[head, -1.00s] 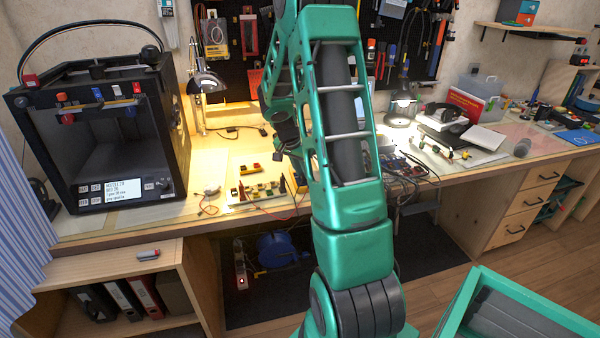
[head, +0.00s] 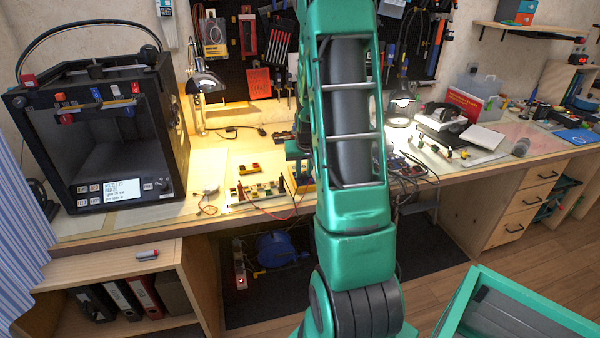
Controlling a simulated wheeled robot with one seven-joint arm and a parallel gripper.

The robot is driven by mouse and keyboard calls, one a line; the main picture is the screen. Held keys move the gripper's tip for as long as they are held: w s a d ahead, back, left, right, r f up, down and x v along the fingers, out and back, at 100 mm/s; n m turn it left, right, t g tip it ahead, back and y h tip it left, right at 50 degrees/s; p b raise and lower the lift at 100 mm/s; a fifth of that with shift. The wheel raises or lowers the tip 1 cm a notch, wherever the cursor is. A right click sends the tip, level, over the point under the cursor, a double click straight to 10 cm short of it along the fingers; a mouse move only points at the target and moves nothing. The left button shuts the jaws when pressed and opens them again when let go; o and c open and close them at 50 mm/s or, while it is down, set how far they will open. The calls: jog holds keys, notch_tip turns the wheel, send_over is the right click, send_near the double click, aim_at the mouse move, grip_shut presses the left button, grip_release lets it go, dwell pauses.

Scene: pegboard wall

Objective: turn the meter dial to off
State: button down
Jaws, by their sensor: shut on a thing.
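The yellow meter (head: 303,185) is on the workbench, just left of my arm. Only a small yellow part of it shows, and its dial is hidden. My gripper (head: 298,168) is small and dark in the head view, pointing down at the meter, with its teal wrist part just above. It is shut on the dial as far as the view lets me tell. The fingertips and the dial's setting cannot be made out. A board with red and black probes (head: 258,192) and thin leads is left of the meter.
A black 3D printer (head: 95,130) stands at the left. A desk lamp (head: 205,82) stands behind the bench, before the pegboard (head: 262,48). Cluttered electronics (head: 405,168) lie right of my arm.

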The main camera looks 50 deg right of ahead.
jog(key=n, duration=0.1)
jog(key=n+y, duration=0.1)
jog(key=n, duration=0.1)
jog(key=n+t, duration=0.1)
jog(key=shift+s+d+n+y, duration=0.1)
jog(key=shift+d+n+y, duration=0.15)
jog(key=shift+n+y, duration=0.05)
jog(key=n, duration=0.2)
jog(key=n+y, duration=0.1)
jog(key=n, duration=0.1)
jog(key=shift+d+y, duration=0.1)
jog(key=shift+y, duration=0.2)
jog(key=shift+n, duration=0.3)
jog(key=c, duration=1.8)
grip_release()
jog(key=shift+c, duration=0.2)
jog(key=v, duration=1)
jog(key=shift+r, duration=0.3)
jog(key=shift+s, duration=0.1)
